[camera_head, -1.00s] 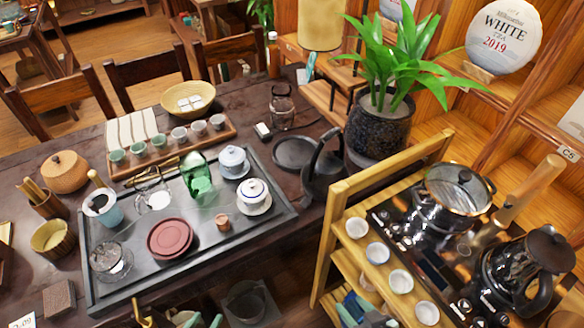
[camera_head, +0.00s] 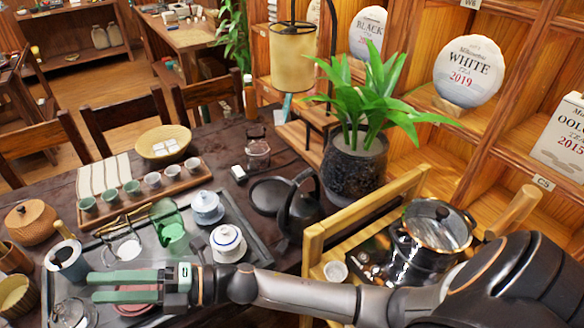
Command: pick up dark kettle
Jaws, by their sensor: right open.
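The dark kettle (camera_head: 302,212) stands on the brown table between the tea tray and the wooden cart, with its arched handle up. A flat dark round plate (camera_head: 266,196) lies just left of it. My right arm reaches across from the right, in front of the kettle and the cart. My right gripper (camera_head: 93,287) points left over the tea tray, with its two green fingers apart and nothing seen between them. It is well to the left of and nearer than the kettle. My left gripper is not in view.
The tea tray (camera_head: 262,238) holds a green glass pitcher (camera_head: 172,238), white lidded cups and a red dish partly hidden by my gripper. A potted plant (camera_head: 352,168) stands close behind the kettle. The cart's wooden rail (camera_head: 372,208) and a glass-lidded pot (camera_head: 432,240) are to the right.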

